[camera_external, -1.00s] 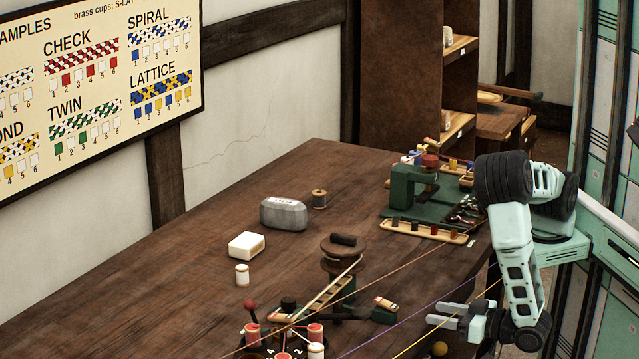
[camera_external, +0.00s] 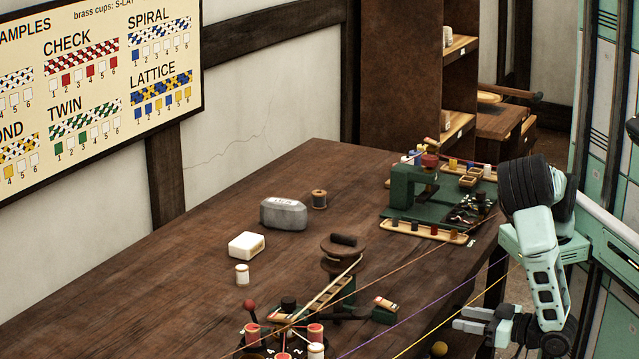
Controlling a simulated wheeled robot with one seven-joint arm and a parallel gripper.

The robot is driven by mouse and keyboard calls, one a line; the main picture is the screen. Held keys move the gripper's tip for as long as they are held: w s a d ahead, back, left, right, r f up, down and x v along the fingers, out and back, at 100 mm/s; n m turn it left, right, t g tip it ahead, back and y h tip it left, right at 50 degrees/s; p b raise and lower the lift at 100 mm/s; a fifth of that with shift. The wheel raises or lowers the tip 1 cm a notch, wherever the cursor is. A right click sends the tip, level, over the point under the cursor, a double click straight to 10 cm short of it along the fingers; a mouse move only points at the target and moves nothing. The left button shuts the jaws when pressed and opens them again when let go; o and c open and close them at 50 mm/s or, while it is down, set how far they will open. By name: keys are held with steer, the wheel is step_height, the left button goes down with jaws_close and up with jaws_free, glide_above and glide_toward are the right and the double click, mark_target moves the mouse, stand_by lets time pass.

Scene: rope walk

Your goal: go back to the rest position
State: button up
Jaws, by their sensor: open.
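My gripper (camera_external: 470,321) is at the lower right, beyond the table's right edge. Its two fingers point left with a gap between them, and nothing shows between them. My arm folds down from a dark joint at the right, clear of the tabletop. The stretched cords (camera_external: 437,305) pass close by the gripper in the picture; I cannot tell how far apart they are in depth.
The dark wooden table (camera_external: 205,262) holds a braiding device with red-topped bobbins (camera_external: 315,332), a grey block (camera_external: 283,213), a white block (camera_external: 246,245), a green machine (camera_external: 412,190) and a long tray of spools (camera_external: 424,231). A yellow ball (camera_external: 439,348) shows below the gripper.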

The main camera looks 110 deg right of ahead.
steer(key=w+a+r+n+g+y+p, duration=0.1)
steer(key=w+a+n+g+y+p, duration=0.1)
steer(key=w+a+y, duration=0.55)
steer(key=s+a+r+n+g+y+p, duration=0.1)
steer(key=s+a+r+n+g+y, duration=0.3)
steer(key=s+a+r+n+y, duration=0.35)
steer(key=s+d+r+n+g+h+p, duration=0.2)
steer(key=s+d+r+n+g, duration=0.4)
steer(key=s+d, duration=0.5)
steer(key=d+r+n, duration=0.1)
steer(key=d+r, duration=0.1)
steer(key=d, duration=0.1)
steer(key=shift+s+d, duration=0.3)
steer(key=shift+s, duration=0.1)
